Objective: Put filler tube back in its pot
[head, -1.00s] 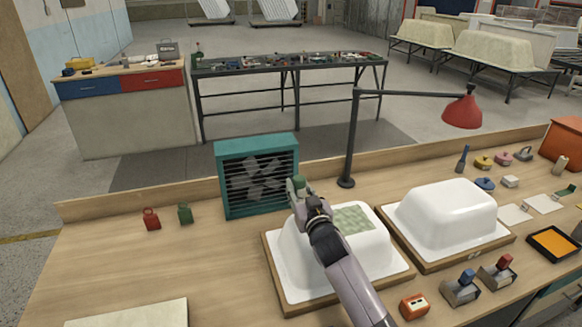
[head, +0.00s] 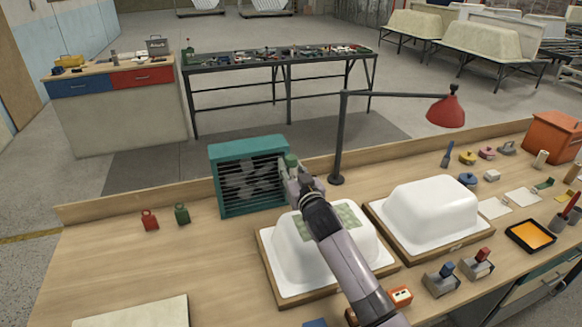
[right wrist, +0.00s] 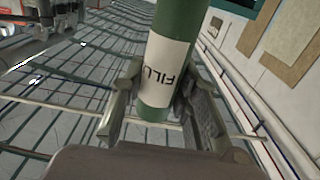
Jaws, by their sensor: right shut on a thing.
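My right gripper (head: 292,178) is shut on the green filler tube (head: 291,160) and holds it above the back of the bench, in front of the teal fan box. In the right wrist view the tube (right wrist: 168,60) stands between the fingers, with a white label whose lettering begins "FILL". My left gripper is out of view.
Two white tub shells (head: 285,262) (head: 432,208) lie on boards. A red lamp (head: 446,111) on a dark stand (head: 337,179) rises behind them. The teal fan box (head: 240,185) is close to my right gripper. The bench's left part is mostly clear.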

